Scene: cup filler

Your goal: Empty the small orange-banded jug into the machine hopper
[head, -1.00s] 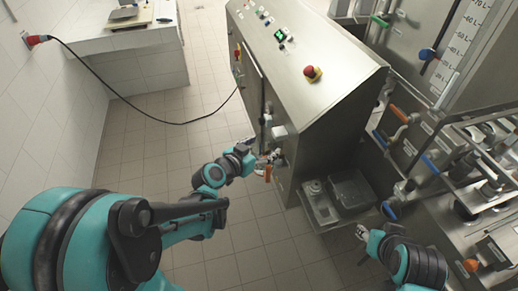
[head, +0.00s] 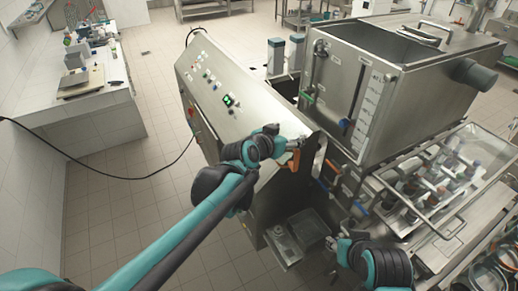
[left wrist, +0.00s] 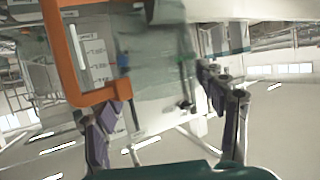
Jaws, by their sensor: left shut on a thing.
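My left gripper (head: 300,147) is raised in front of the steel tank and shut on the small jug (head: 318,156). The jug looks grey and tall, with an orange part (head: 293,159) beside the fingers. The jug's contents are hidden. The machine hopper seems to be the large steel tank with an open top (head: 372,40), behind and above the jug. My right gripper (head: 343,245) is low at the front right; its fingers are unclear.
A sloped control console (head: 215,95) stands left of the tank. A pipe rack with bottles (head: 440,185) fills the right side. A small tray (head: 308,226) sits low by the console.

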